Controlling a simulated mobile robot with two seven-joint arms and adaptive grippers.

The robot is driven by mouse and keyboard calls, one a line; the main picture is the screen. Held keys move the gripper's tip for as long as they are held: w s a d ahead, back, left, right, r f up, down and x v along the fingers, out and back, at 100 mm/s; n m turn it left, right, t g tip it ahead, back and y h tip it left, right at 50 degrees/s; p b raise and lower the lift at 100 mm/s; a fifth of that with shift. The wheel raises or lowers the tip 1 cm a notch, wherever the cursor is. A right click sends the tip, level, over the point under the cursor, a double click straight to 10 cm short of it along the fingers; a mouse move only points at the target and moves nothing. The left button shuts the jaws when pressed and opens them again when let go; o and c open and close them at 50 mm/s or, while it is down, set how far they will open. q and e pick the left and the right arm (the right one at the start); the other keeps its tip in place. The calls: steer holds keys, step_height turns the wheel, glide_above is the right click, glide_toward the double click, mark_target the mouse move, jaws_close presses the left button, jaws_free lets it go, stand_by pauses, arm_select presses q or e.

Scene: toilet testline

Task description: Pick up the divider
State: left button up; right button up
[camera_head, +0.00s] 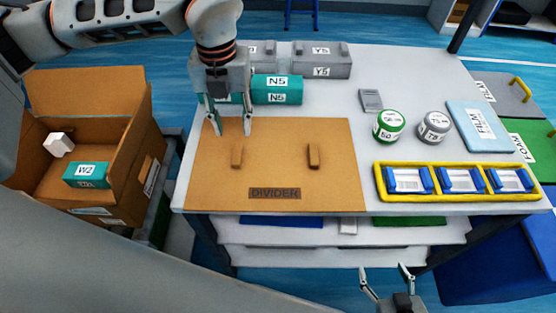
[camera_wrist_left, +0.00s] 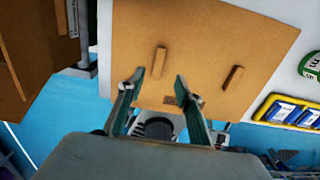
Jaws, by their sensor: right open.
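The divider (camera_head: 275,180) is a flat brown board lying on the grey table, with its label near the front edge. Two upright brown tabs stand on it, a left one (camera_head: 237,157) and a right one (camera_head: 313,157). My left gripper (camera_head: 229,130) is open and empty over the board's back left part, behind the left tab in the head view. In the left wrist view its fingertips (camera_wrist_left: 159,78) are apart, and a tab (camera_wrist_left: 158,62) shows between and beyond them, not touched. My right gripper (camera_head: 383,269) is open and empty, below the table's front edge.
A teal N5 box (camera_head: 277,89) stands close behind the divider. A yellow tray (camera_head: 455,168), a green-lidded can (camera_head: 389,126), a grey can (camera_head: 434,127) and a blue film pack (camera_head: 479,126) are on the right. An open cardboard box (camera_head: 120,165) stands left of the table.

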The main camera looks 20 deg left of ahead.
mark_target(237, 153)
arm_select(q)
steer(key=shift+f, duration=1.3)
step_height(237, 153, down, 7)
steer(key=shift+s+a+r+b, duration=0.1)
steer(key=shift+s+r+b, duration=0.1)
steer(key=shift+b, duration=0.2)
steer(key=shift+r, duration=0.1)
jaws_close()
